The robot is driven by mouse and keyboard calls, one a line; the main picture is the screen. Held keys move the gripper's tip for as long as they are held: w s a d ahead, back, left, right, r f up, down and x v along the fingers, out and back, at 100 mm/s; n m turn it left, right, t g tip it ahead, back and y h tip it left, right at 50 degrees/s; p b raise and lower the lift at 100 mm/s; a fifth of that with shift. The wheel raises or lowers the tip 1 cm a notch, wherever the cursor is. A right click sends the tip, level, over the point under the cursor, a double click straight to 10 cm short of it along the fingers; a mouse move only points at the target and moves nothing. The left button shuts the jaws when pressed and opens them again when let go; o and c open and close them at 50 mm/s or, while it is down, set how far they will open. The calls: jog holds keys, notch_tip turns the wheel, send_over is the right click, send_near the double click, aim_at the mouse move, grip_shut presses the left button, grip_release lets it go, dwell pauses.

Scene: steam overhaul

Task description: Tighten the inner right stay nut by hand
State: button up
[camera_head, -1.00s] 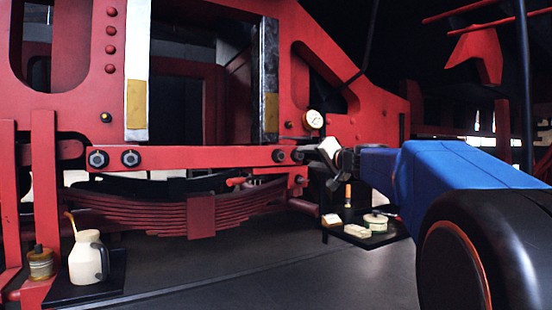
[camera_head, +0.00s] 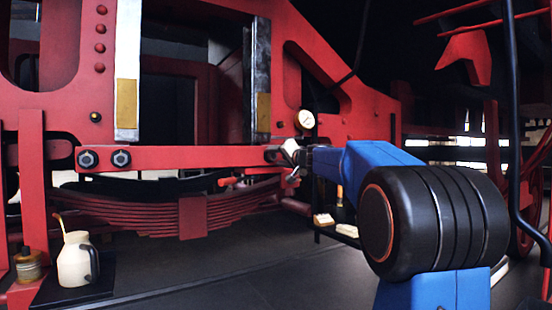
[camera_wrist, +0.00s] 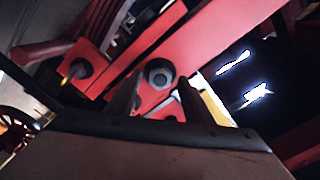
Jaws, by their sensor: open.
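The red stay bar (camera_head: 190,157) runs across the frame with two dark nuts at its left end, the outer left nut (camera_head: 88,159) and the inner left nut (camera_head: 121,158). At its right end the inner right stay nut (camera_head: 270,156) is partly hidden by my gripper (camera_head: 282,156); the outer right nut is hidden behind the gripper. In the wrist view a dark round nut (camera_wrist: 160,73) with a grey centre lies ahead, between the two open fingers. I cannot tell whether the fingers touch it. The gripper is open and nothing is held.
A leaf spring (camera_head: 190,212) hangs below the bar. A gauge (camera_head: 305,120) sits just above my gripper. A cream oil jug (camera_head: 75,262) stands on a black tray at the lower left. A shelf with small items (camera_head: 335,226) is below my arm. The floor in the middle is clear.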

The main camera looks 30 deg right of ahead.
jog(key=shift+w, duration=0.35)
jog(key=c, duration=1)
jog(key=shift+c, duration=0.2)
